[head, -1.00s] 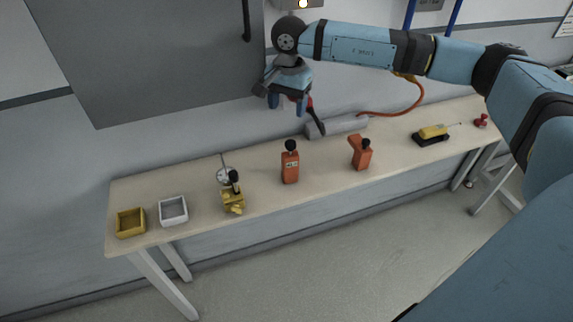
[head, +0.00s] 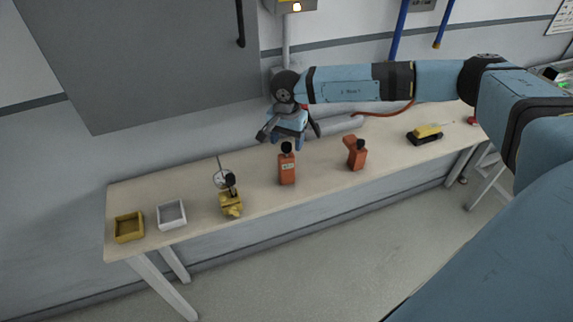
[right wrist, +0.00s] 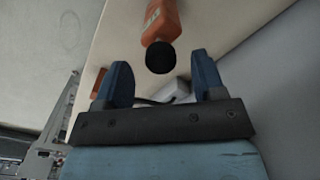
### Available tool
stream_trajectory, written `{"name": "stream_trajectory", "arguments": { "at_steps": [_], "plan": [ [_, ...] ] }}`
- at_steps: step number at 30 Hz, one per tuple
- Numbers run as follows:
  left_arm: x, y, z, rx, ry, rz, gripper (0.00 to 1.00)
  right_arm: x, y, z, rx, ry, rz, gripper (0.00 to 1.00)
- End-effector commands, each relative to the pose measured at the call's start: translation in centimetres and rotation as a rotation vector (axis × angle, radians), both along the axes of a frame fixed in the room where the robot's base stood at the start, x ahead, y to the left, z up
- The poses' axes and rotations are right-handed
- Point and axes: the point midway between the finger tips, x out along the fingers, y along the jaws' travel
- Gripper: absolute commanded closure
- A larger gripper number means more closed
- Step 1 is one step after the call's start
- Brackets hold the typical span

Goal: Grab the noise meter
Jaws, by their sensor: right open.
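The noise meter (head: 287,168) is an orange upright body with a small display and a round black top. It stands on the table near its middle. My right gripper (head: 288,138) is above it, pointing down, open and empty. In the right wrist view, the noise meter (right wrist: 163,22) shows its black top ahead of the space between the two blue fingers of the right gripper (right wrist: 160,62). I see no clear contact. My left gripper is not in view.
On the table (head: 320,185), an orange handheld device (head: 356,155) stands right of the meter. A yellow device (head: 231,203) and a round dial (head: 223,179) are left. A white tray (head: 172,215), a yellow tray (head: 129,227) and a yellow-black tool (head: 425,135) sit further out.

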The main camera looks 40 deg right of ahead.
Motion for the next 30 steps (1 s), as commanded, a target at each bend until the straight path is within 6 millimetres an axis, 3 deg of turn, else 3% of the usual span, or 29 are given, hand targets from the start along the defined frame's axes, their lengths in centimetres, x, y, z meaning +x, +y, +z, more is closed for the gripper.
{"name": "stream_trajectory", "arguments": {
  "at_steps": [4, 12, 20, 30],
  "plan": [
    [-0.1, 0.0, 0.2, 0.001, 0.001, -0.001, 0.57, 0.0, 0.1, -1.6, 0.001, 0.001, 0.001, 0.37],
    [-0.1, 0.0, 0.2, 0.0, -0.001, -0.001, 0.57, 0.1, 0.0, -1.9, 0.001, -0.001, 0.0, 0.37],
    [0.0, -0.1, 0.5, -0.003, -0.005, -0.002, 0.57, 0.1, 0.0, -1.9, 0.001, -0.001, 0.0, 0.97],
    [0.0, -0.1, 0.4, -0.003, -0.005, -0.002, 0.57, 0.0, 0.1, -1.8, 0.001, -0.002, 0.0, 1.0]
  ]
}}
